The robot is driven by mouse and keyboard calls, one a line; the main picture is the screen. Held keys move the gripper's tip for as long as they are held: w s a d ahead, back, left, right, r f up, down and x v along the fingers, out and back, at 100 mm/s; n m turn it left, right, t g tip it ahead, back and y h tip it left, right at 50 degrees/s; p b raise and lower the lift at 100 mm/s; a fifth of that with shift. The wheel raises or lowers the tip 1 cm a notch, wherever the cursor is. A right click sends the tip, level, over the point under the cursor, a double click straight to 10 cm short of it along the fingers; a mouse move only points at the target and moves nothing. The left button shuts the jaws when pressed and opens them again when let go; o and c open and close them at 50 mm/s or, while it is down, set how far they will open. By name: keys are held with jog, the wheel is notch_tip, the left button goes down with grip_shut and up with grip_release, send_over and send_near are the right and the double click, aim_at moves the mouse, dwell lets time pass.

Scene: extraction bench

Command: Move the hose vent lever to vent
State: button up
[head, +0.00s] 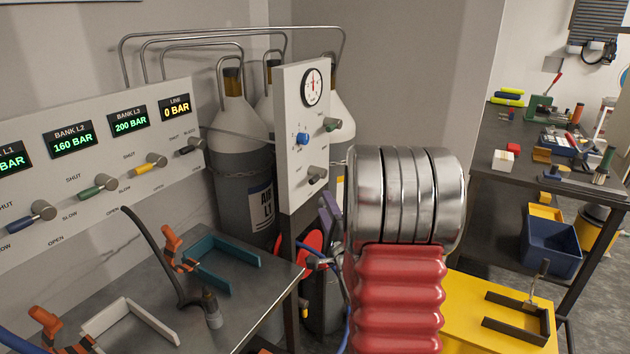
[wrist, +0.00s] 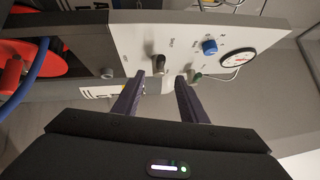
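A white upright panel (head: 293,115) with a pressure gauge (head: 312,87) stands in front of the gas cylinders. In the wrist view, the dark-grey lever (wrist: 158,64) lies between my open fingertips (wrist: 160,77), apparently untouched. The green lever (wrist: 196,77) is beside the right fingertip.
A bank panel (head: 100,140) with several levers and pressure displays stands at left. The steel bench (head: 225,310) before it holds coloured brackets and a black hose (head: 155,250). A red disc (wrist: 38,62) and blue hose (wrist: 27,75) lie left in the wrist view.

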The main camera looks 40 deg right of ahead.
aim_at(314, 180)
jog(key=x, duration=1.3)
jog(key=shift+w+d, duration=0.1)
jog(key=shift+w, duration=0.25)
grip_shut()
